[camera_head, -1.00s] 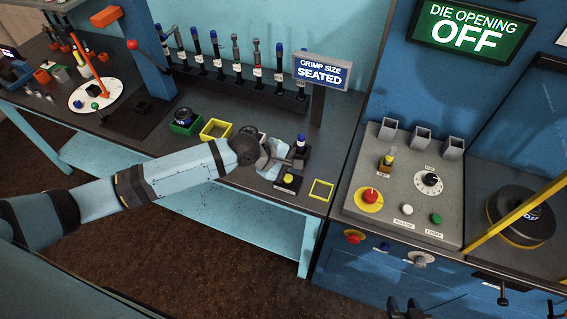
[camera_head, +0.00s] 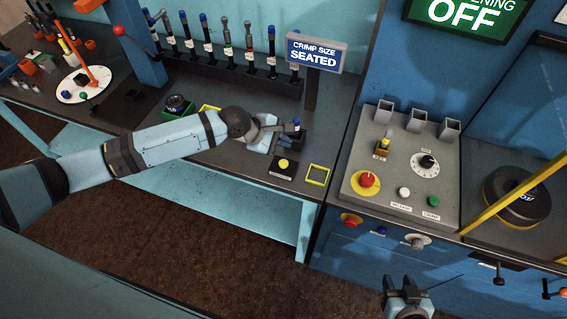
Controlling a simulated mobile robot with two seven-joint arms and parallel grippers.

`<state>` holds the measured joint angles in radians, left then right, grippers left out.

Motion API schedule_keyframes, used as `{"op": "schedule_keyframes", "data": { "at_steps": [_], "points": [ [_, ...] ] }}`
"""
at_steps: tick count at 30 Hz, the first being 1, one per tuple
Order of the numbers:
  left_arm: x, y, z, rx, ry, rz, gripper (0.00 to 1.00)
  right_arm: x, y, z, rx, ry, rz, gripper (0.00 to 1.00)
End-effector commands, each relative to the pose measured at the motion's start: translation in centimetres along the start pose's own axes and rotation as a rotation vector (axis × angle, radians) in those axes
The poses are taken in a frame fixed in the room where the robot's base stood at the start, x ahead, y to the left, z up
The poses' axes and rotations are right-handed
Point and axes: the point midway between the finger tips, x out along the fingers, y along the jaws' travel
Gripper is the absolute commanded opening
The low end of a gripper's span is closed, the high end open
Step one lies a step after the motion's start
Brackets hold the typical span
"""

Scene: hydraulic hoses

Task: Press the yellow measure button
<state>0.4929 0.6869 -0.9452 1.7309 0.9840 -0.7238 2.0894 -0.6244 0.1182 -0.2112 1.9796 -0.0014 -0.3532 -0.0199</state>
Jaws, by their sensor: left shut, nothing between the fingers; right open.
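The yellow button (camera_head: 283,163) sits on a small dark box on the bench, in plain view. My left gripper (camera_head: 289,143) is shut and empty, just above and behind the button in the picture, apart from it. It is close to a blue-topped piece (camera_head: 296,125) standing in a dark holder; I cannot tell whether they touch. My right gripper (camera_head: 408,283) is open and empty at the bottom right, in front of the blue cabinet. The sign above the bench (camera_head: 315,53) reads "CRIMP SIZE SEATED".
A yellow square outline (camera_head: 317,175) lies right of the button. Green (camera_head: 178,108) and yellow (camera_head: 209,109) square trays are behind my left arm. The control panel (camera_head: 384,190) is to the right.

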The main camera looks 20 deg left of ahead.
Motion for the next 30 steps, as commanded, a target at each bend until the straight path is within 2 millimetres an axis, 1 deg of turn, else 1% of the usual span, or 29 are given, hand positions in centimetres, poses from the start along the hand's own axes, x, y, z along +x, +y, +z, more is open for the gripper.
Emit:
{"op": "schedule_keyframes", "data": {
  "at_steps": [1,5,10,12,18,22,30],
  "points": [
    [0.9,-0.6,-0.7,0.002,0.001,0.0,0.0,0.6,0.1,1.1,-0.009,0.002,-0.004,0.43],
    [2.0,-1.4,-1.5,0.002,0.0,0.001,0.0,1.7,0.1,3.1,-0.013,-0.004,-0.009,0.43],
    [3.4,-2.4,-2.5,0.003,0.0,0.001,0.0,3.4,-0.3,5.4,-0.007,-0.01,-0.021,0.43],
    [3.6,-2.6,-2.5,-0.001,-0.002,0.0,0.0,3.2,-0.5,4.9,-0.007,-0.013,-0.025,0.43],
    [4.6,-3.3,-3.3,0.001,-0.001,0.001,0.0,3.2,-0.7,4.4,-0.007,-0.003,-0.029,0.43],
    [4.7,-3.4,-3.4,0.001,-0.001,0.001,0.0,3.2,-0.7,4.1,-0.008,0.001,-0.029,0.43],
    [4.7,-3.4,-3.4,0.001,-0.001,0.001,0.0,3.2,-0.6,4.3,-0.008,-0.001,-0.026,0.43]
  ]
}}
